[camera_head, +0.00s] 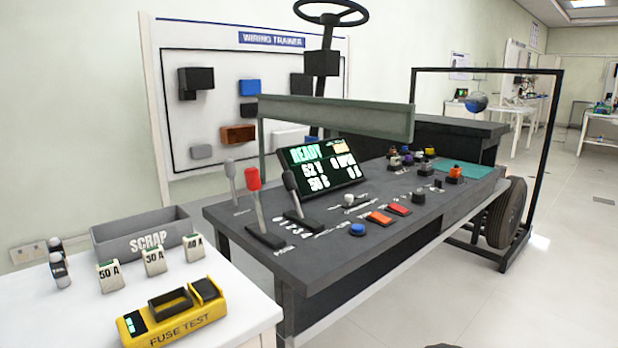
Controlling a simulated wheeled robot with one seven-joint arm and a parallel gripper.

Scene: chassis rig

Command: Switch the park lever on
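Three levers stand upright at the left end of the dark grey control bench (345,243). One has a red knob and a pale shaft (254,190) and rises from a black slotted base near the front left corner. A small white label lies by this base, too small to read surely; it may mark the park lever. A grey-knobbed lever (231,177) stands behind it to the left. A black-knobbed lever (291,190) stands to its right, by a row of numbers. My gripper is not in view.
A lit display (322,168) reading READY stands behind the levers, under a grey-green crossbar (335,115). A white table (90,322) at front left holds a scrap bin (140,236), fuses and a yellow fuse tester (172,315). The floor (530,290) at right is clear.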

